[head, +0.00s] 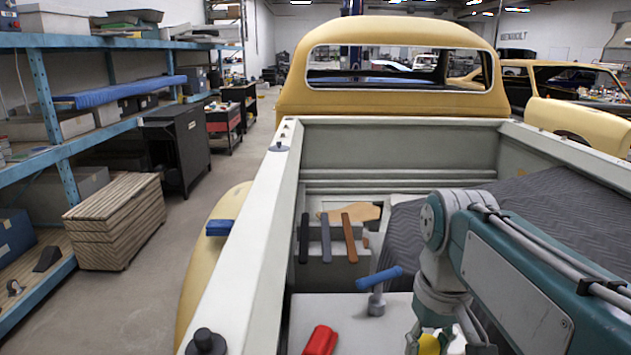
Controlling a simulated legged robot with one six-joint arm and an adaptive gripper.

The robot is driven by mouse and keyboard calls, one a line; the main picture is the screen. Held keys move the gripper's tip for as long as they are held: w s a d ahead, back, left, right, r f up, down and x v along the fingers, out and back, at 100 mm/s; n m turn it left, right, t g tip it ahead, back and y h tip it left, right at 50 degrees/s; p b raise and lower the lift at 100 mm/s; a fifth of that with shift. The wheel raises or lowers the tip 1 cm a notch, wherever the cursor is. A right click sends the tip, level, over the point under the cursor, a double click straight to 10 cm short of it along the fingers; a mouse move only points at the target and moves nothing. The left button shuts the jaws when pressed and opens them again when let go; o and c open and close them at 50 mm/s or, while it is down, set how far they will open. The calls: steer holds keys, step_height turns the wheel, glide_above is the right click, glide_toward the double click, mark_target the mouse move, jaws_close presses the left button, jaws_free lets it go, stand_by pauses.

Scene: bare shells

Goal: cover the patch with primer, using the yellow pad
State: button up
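A yellow thing (429,345), which may be the yellow pad, shows at the bottom edge below my arm. It is cut off by the frame. The end of my arm, with my gripper (446,340), is down beside it at the bottom edge. The fingers are mostly hidden or out of frame, so I cannot tell whether they hold the yellow thing. I cannot pick out a patch for certain. A tan, irregular flat piece (362,212) lies in the truck bed behind the upright bars.
A blue-handled tool (380,279) rests on a grey post, with a red object (320,340) near it. Dark, grey and brown bars (326,238) lean on a grey block. A blue block (219,228) sits outside the pale bed wall (262,232). A quilted grey cover (560,212) fills the right.

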step_height(320, 180, down, 5)
steer(key=shift+f, duration=0.1)
step_height(320, 180, up, 7)
steer(key=shift+f, duration=3.7)
